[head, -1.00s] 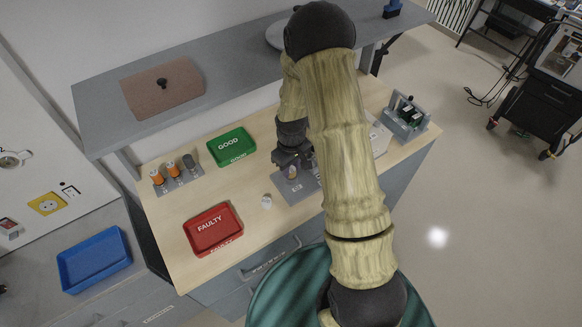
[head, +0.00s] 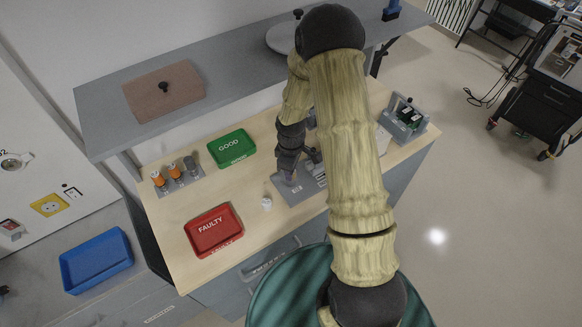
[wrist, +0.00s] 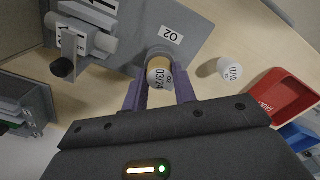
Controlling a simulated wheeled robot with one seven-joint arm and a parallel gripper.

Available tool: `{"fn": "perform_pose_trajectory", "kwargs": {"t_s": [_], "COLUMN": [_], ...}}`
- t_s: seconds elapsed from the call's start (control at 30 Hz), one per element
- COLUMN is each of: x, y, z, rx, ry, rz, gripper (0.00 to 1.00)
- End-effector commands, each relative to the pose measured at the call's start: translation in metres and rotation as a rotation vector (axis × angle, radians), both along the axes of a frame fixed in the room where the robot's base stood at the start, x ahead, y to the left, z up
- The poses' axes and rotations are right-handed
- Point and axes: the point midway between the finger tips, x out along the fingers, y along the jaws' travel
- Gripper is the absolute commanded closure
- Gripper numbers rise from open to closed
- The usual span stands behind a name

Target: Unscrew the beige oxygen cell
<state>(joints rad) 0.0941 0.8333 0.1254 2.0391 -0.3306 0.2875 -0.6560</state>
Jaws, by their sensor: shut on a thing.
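The beige oxygen cell (wrist: 158,74), with a printed date label on its end, stands at the plate marked O2 (wrist: 190,25) in the wrist view. A pale round collar shows behind it. My gripper (wrist: 159,88) has its two purple fingers on either side of the cell and is shut on it. In the head view my gripper (head: 290,176) is low over the left end of the grey plate (head: 293,194), and it mostly hides the cell. I cannot tell how far the cell is screwed in.
A white cell (wrist: 231,68) stands on the bench beside the plate, also in the head view (head: 266,203). The red FAULTY tray (head: 236,249) and green GOOD tray (head: 232,158) are to the left. A rack (head: 183,186) holds orange-topped cells and a grey one. A shelf (head: 235,75) overhangs behind.

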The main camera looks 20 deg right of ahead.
Motion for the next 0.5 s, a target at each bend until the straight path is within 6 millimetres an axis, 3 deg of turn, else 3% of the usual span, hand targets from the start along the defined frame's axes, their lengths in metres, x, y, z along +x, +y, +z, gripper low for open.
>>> {"fn": "perform_pose_trajectory", "kwargs": {"t_s": [0.13, 0.5], "x": [-0.0004, -0.0003], "y": [-0.0002, -0.0001], "z": [0.0002, 0.0002], "rx": [0.0, 0.0], "ry": [0.001, 0.001], "rz": [0.116, 0.119], "gripper": [0.93, 0.93]}}
